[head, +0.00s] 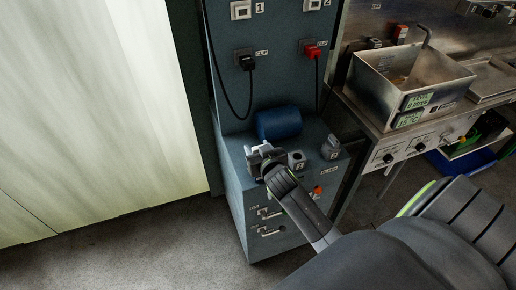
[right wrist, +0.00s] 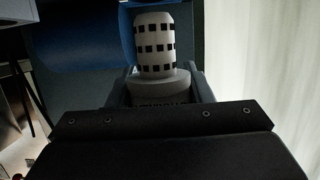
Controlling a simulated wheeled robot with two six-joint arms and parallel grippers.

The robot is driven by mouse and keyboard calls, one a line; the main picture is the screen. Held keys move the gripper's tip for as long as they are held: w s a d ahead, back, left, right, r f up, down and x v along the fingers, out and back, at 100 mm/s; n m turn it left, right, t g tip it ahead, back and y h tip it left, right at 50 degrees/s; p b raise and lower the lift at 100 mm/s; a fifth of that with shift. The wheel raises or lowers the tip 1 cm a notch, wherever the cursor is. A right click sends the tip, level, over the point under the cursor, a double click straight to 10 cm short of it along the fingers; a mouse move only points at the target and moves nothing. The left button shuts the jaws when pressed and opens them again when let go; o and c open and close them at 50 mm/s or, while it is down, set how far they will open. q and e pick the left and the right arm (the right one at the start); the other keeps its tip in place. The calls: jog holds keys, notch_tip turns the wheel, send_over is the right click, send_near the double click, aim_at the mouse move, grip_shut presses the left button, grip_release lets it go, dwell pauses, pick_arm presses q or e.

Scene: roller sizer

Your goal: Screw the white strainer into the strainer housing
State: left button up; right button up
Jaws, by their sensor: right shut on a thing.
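My right gripper (head: 262,155) is above the top of the blue-grey cabinet, in front of the blue cylinder. In the right wrist view the white strainer (right wrist: 154,42), with rows of dark square holes, stands out from between the fingers (right wrist: 157,92) of the right gripper. They are shut on its wider pale base. In the head view the strainer is small and hard to make out at the gripper. A grey block with a round dark opening (head: 297,158), perhaps the strainer housing, sits just right of the gripper. My left gripper is not in view.
The blue cylinder (head: 278,123) lies behind the gripper. A grey bottle-shaped part (head: 331,147) stands at the cabinet's right. Black (head: 245,61) and red (head: 312,49) clips with cables hang on the panel above. A steel basin (head: 370,87) is on the right.

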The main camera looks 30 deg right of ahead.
jog(key=shift+f+b, duration=2.2)
jog(key=shift+f, duration=0.6)
jog(key=o, duration=1.1)
jog(key=shift+s, duration=0.1)
jog(key=v, duration=1.7)
jog(key=shift+s+a+r+b, duration=0.1)
jog(key=shift+a+b, duration=0.05)
jog(key=shift+b, duration=0.15)
